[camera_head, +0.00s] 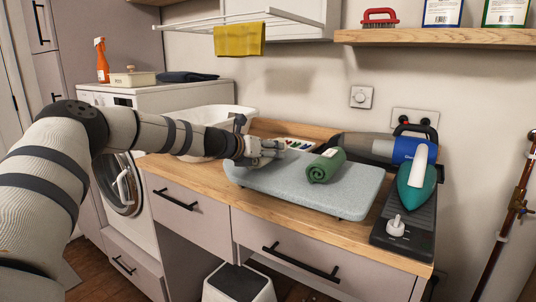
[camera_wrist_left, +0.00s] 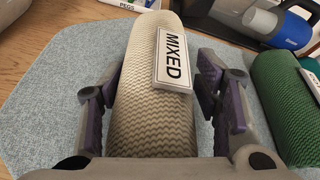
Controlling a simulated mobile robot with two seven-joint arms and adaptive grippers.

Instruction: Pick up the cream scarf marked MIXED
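The cream scarf (camera_wrist_left: 150,105) is a rolled, zigzag-knit bundle with a white label reading MIXED (camera_wrist_left: 174,58). In the left wrist view it lies on the grey-blue padded board, between the fingers of my left gripper (camera_wrist_left: 160,95). The fingers are spread wide, one on each side of the roll and close to it; firm contact does not show. In the head view my left gripper (camera_head: 266,151) is low over the left part of the board (camera_head: 345,200) and hides most or all of the scarf. My right gripper is not in view.
A green rolled scarf (camera_head: 325,166) lies right of the gripper on the board; it also shows in the wrist view (camera_wrist_left: 285,105). A handheld vacuum (camera_head: 375,148), a teal iron (camera_head: 415,188) and a pegs tray (camera_head: 298,143) stand nearby. A white basket (camera_head: 228,113) is behind my arm.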

